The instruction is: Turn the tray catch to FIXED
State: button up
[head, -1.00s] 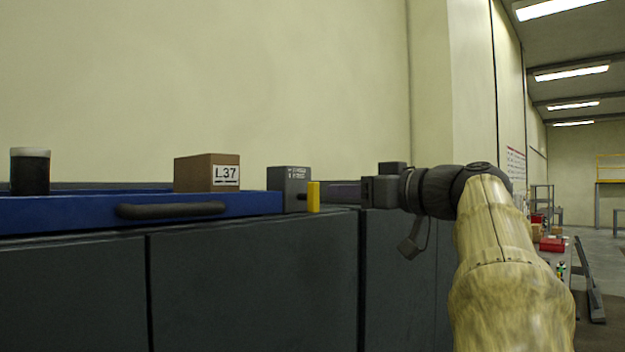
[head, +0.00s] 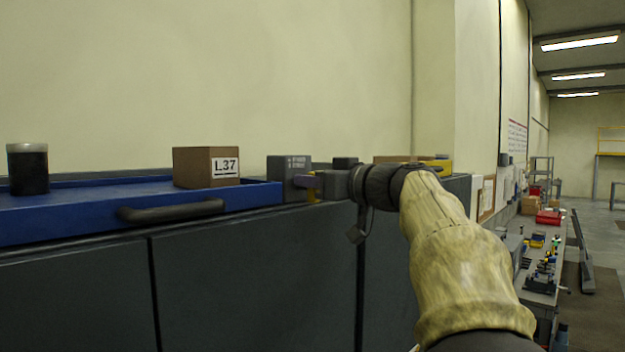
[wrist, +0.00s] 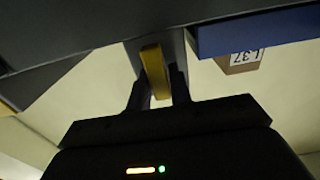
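The tray catch is a grey block (head: 289,176) with faint lettering, too small to read, at the right end of the blue tray (head: 245,196). In the wrist view the yellow lever (wrist: 154,68) reaches down between the two fingers of my gripper (wrist: 159,92). The fingers stand on either side of it, and a thin light gap shows beside it. I see no clear grip on it.
On the tray are a brown box marked L37 (head: 206,167) and a dark jar with a pale top (head: 28,169). The tray has a dark handle (head: 172,210) in front. The dark cabinet (head: 250,275) lies below. A cluttered bench (head: 540,285) stands at right.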

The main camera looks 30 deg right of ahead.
jog(key=c, duration=0.4)
jog(key=shift+a, duration=0.1)
grip_shut()
jog(key=shift+m+b, duration=0.4)
jog(key=shift+d+f, duration=0.1)
jog(key=shift+d, duration=0.1)
jog(key=shift+d+f+m+b, duration=0.1)
jog(key=shift+m+b, duration=0.85)
jog(key=shift+m, duration=0.15)
jog(key=m, duration=0.1)
jog(key=m+b, duration=0.1)
jog(key=m, duration=0.1)
jog(key=m+b, duration=0.1)
jog(key=m, duration=0.1)
jog(key=shift+w+d, duration=0.15)
jog(key=shift+d, duration=0.1)
jog(key=m, duration=0.5)
jog(key=shift+d+f+b, duration=0.15)
jog(key=shift+f+b, duration=0.1)
jog(key=shift+b, duration=0.05)
jog(key=m, duration=0.5)
jog(key=shift+w+d+f, duration=0.1)
jog(key=shift+f, duration=0.25)
